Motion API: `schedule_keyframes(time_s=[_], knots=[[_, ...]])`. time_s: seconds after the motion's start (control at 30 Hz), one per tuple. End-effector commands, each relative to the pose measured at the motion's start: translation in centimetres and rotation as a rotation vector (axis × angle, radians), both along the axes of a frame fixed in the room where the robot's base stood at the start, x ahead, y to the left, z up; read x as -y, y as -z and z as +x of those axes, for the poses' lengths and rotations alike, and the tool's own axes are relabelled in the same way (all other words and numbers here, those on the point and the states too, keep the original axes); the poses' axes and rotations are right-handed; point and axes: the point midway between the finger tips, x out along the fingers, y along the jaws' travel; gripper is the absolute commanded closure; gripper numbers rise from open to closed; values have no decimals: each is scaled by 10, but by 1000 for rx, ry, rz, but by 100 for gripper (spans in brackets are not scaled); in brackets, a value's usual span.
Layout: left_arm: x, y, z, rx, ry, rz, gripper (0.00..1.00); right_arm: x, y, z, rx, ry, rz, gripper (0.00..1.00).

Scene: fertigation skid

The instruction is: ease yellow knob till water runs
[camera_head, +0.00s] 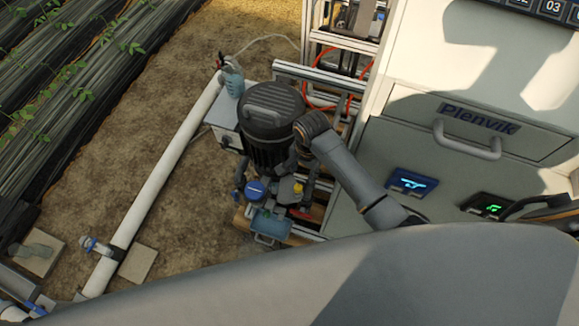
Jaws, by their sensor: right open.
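The small yellow knob (298,188) sits low on the skid, just below and right of a dark ribbed cylinder, partly crowded by nearby parts. A round blue cap (255,190) is to its left, and a teal-blue body (271,223) is below them. My right arm reaches in from the lower right and bends down at the dark cylinder. My right gripper (275,184) points down over these fittings, with its fingers apart. The yellow knob appears close to the right finger; I cannot tell whether they touch. No running water is visible. My left gripper is not in view.
A white pipe (160,178) runs along the soil at left, with a blue-handled valve (95,245) low on it. A grey box (224,118) stands behind the fittings. A cabinet marked Plenvik (480,117) fills the right. Bare soil (185,225) is clear.

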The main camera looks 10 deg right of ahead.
Motion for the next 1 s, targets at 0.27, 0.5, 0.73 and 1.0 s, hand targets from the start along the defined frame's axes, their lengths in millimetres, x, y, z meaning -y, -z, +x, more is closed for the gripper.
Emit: schedule_keyframes(time_s=[0.27, 0.5, 0.73, 1.0], knots=[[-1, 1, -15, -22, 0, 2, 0, -2, 3, 2, -11, 29, -5, 50], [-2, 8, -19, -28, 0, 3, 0, -3, 53, 4, -12, 27, -5, 50], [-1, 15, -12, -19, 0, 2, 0, -5, 97, 5, -9, 27, -5, 50], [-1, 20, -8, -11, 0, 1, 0, -6, 121, 6, -8, 26, -3, 50]])
